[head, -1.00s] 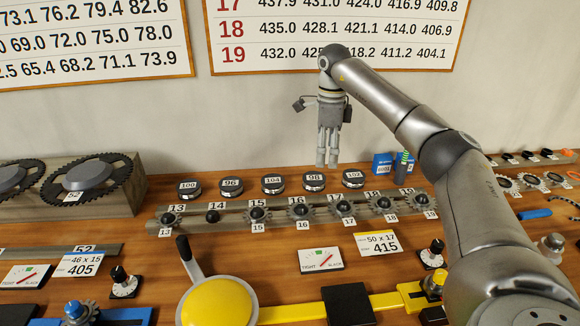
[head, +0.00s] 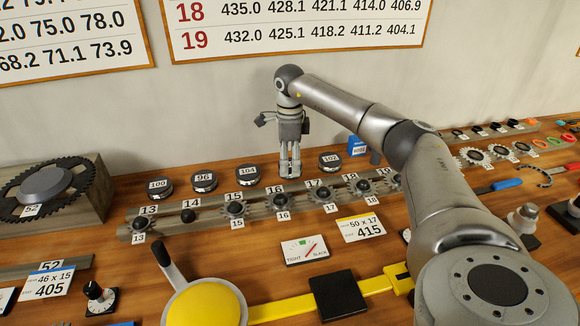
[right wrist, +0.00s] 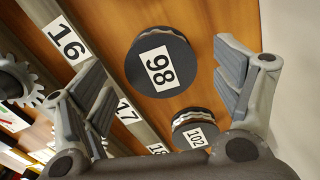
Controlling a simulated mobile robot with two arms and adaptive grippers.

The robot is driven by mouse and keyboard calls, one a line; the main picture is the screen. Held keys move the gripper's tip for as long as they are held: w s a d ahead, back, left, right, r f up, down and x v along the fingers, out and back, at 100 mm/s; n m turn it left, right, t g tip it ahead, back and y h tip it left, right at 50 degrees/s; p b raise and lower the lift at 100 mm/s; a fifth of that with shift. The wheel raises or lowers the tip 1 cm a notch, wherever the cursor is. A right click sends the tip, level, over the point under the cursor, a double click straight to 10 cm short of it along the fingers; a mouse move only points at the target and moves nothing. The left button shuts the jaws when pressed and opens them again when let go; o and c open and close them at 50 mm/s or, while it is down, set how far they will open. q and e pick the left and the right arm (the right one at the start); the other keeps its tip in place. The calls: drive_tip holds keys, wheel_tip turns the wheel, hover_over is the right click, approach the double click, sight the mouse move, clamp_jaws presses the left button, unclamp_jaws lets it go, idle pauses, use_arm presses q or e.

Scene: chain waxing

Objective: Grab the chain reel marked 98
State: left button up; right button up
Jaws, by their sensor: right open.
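The chain reel marked 98 (right wrist: 160,62) is a dark round disc with a white label, lying on the wooden bench. In the right wrist view it sits between the open fingers of my right gripper (right wrist: 168,95), with space on both sides. In the head view my right gripper (head: 290,172) points straight down over the reel's place in the row and hides most or all of it. I cannot tell its exact height above the bench. My left gripper is not in view.
Reels 100 (head: 159,188), 96 (head: 204,182) and 104 (head: 247,175) stand left of my right gripper. Reel 102 (head: 330,162) stands close to its right. A rail (head: 180,217) with numbered sprockets runs in front. A blue box (head: 357,146) stands behind right.

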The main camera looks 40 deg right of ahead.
drive_tip(key=shift+f, duration=0.85)
drive_tip(key=shift+c, duration=0.4)
drive_tip(key=c, duration=1.3)
drive_tip(key=shift+r, duration=0.15)
